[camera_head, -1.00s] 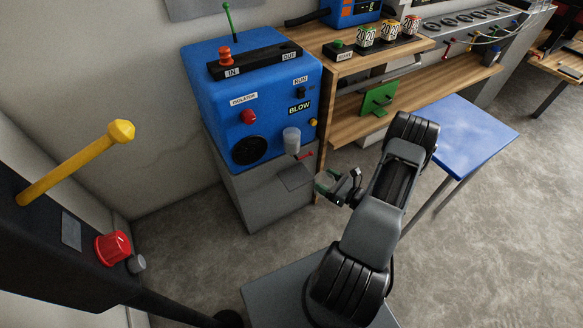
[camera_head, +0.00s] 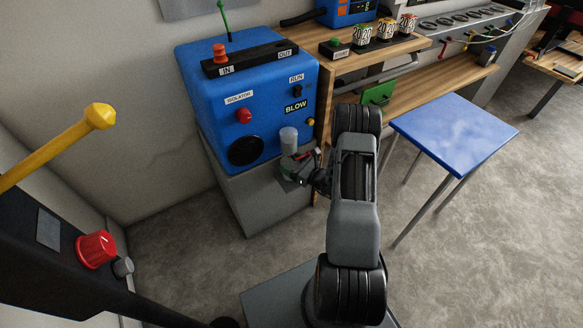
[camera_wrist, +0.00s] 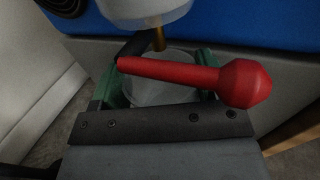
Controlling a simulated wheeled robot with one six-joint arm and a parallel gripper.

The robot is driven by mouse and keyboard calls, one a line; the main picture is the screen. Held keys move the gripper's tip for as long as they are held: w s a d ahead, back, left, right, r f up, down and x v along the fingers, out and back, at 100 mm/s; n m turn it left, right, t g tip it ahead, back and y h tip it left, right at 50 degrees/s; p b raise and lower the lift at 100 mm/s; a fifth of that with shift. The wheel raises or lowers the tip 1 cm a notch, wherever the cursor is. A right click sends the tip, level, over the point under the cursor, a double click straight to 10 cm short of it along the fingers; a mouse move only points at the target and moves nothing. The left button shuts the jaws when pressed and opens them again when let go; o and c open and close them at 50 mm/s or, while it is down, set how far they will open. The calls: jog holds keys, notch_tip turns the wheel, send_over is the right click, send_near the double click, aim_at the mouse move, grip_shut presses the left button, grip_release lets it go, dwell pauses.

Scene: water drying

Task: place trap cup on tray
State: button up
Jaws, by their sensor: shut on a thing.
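My gripper (camera_head: 293,172) is at the front of the blue machine, below its pale cylindrical bowl (camera_head: 289,138). In the wrist view its green-padded fingers (camera_wrist: 158,85) are shut on a translucent cup (camera_wrist: 165,92), which I take as the trap cup. The cup is under the bowl (camera_wrist: 145,12) and a brass outlet (camera_wrist: 158,38); whether they touch is unclear. A red lever handle (camera_wrist: 190,78) crosses in front of the cup and hides part of it. No tray can be told for sure; a dark plate under the bowl is mostly hidden by my gripper.
The blue machine (camera_head: 235,100) stands on a grey cabinet (camera_head: 255,205). A blue-topped table (camera_head: 455,132) to the right is bare. A wooden bench (camera_head: 395,50) behind carries several labelled canisters. A yellow handle (camera_head: 60,145) and a red knob (camera_head: 97,250) are at left.

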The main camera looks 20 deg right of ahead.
jog(key=shift+f, duration=0.75)
jog(key=shift+f, duration=0.1)
jog(key=shift+f+b, duration=0.15)
jog(key=shift+b, duration=0.25)
jog(key=o, duration=0.9)
